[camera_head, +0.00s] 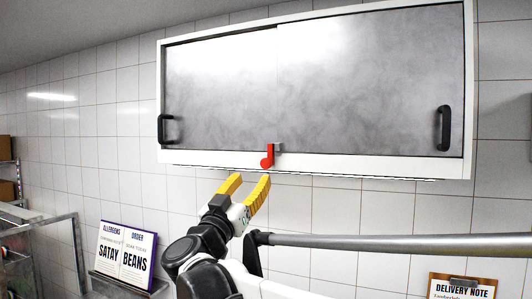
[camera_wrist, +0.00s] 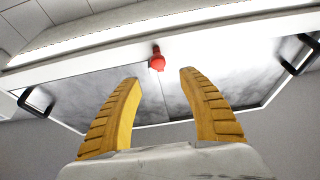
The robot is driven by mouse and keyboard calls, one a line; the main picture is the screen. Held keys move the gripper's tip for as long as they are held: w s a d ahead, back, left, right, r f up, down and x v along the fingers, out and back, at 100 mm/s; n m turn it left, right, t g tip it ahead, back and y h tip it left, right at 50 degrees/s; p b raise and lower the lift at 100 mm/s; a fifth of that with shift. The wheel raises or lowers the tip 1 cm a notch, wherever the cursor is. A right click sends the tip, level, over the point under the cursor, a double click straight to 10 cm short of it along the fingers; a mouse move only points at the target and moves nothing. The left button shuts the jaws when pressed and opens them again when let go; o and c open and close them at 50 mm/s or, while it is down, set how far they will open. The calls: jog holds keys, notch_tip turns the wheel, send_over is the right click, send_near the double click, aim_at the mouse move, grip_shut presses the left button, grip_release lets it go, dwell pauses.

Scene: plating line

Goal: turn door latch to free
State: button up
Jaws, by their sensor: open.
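The red door latch (camera_head: 267,158) sits at the lower edge of the wall cabinet (camera_head: 330,164), where its two grey sliding doors meet. Its handle stands upright in the head view, with a rounded knob at the bottom and a small grey block beside it. In the wrist view the red latch (camera_wrist: 158,60) shows above and between my fingertips. My gripper (camera_head: 253,179) has yellow fingers, open and empty, just below the latch and apart from it. The open fingers also show in the wrist view (camera_wrist: 160,74).
Black handles are on the left door (camera_head: 167,129) and right door (camera_head: 444,128). A grey rail (camera_head: 400,242) runs across the lower right. An allergen and order sign (camera_head: 125,254) stands lower left; a delivery note (camera_head: 462,287) is lower right. The space between gripper and latch looks clear.

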aim_at(265, 164)
jog(key=p+x, duration=0.3)
jog(key=x, duration=0.7)
jog(key=shift+d+f, duration=0.15)
jog(key=shift+c, duration=0.2)
grip_shut()
